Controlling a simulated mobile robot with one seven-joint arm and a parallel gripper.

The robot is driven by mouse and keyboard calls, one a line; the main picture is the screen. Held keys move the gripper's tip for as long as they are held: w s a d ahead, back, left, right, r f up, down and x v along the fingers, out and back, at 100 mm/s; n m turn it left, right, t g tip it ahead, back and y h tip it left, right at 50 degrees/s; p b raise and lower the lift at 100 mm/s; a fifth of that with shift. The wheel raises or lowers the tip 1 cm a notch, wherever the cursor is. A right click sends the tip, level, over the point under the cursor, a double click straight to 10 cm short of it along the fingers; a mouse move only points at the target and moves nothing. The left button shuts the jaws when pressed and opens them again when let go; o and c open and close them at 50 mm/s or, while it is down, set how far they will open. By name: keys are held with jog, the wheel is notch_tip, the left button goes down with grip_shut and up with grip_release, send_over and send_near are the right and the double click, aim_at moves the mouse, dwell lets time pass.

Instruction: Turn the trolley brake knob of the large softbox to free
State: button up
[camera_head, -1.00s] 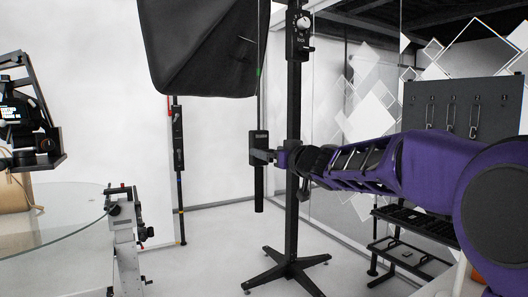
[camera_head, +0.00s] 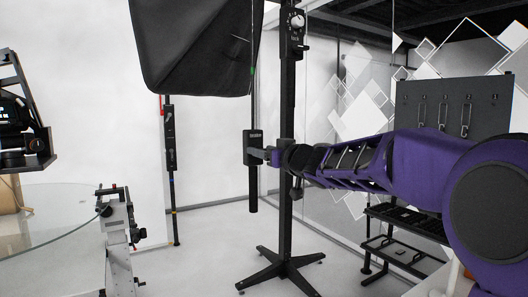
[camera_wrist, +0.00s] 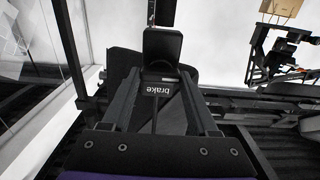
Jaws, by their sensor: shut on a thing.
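The large softbox (camera_head: 195,45) is a black hood at the top of the head view. Below it a black unit (camera_head: 253,138) sits on a thick vertical tube. My gripper (camera_head: 266,154) reaches this unit from the right, in front of the black stand. In the wrist view a small black plate reading "brake" (camera_wrist: 158,88) lies between the fingers of my gripper (camera_wrist: 160,75), below a rounded black plate (camera_wrist: 162,45). My gripper is shut on the brake knob, whose body is mostly hidden between the fingertips. I cannot tell the knob's turn position.
The stand post (camera_head: 287,190) rises close behind my gripper, on a splayed base (camera_head: 280,266). Another dial (camera_head: 297,20) sits high on the post. A glass turntable (camera_head: 50,225) stands at left, a rack (camera_head: 405,250) at right.

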jog(key=shift+c, duration=0.6)
jog(key=shift+n, duration=0.4)
jog(key=n+b, duration=0.1)
jog(key=n, duration=0.4)
jog(key=n+b, duration=0.1)
jog(key=n, duration=0.5)
jog(key=n+b, duration=0.1)
jog(key=n, duration=0.5)
jog(key=shift+s+a+f, duration=0.15)
jog(key=shift+a+f, duration=0.1)
jog(key=o, duration=1.4)
